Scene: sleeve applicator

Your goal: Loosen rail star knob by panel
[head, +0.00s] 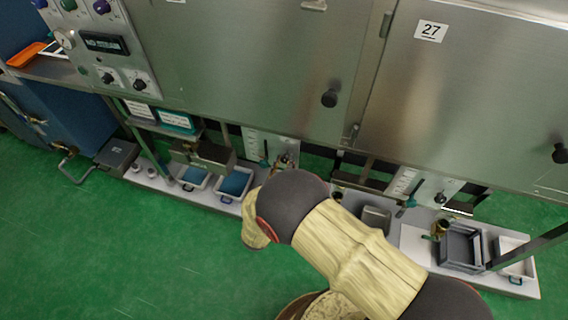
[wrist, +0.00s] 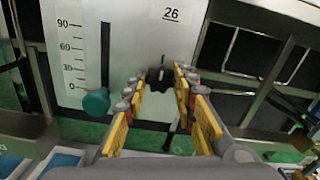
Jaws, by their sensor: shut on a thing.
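In the wrist view my gripper (wrist: 158,88) reaches forward with its yellow fingers on either side of a dark knob (wrist: 158,76). The fingers are shut on this knob, at the lower right of a white panel (wrist: 125,45) labelled 26. The fingertips hide part of the knob, so I cannot make out its full shape. The panel has a 0 to 90 scale and a dark vertical slot, with a teal knob (wrist: 96,103) at its lower end, left of my fingers. In the head view the panel (head: 262,143) shows beyond my arm, which hides my gripper.
A metal cabinet with black door knobs (head: 329,98) overhangs the stations. To the right is a similar scale panel (head: 404,181) and a grey bin (head: 461,246). Blue-lined trays (head: 235,182) stand left of my arm. Green floor (head: 150,255) in front is open.

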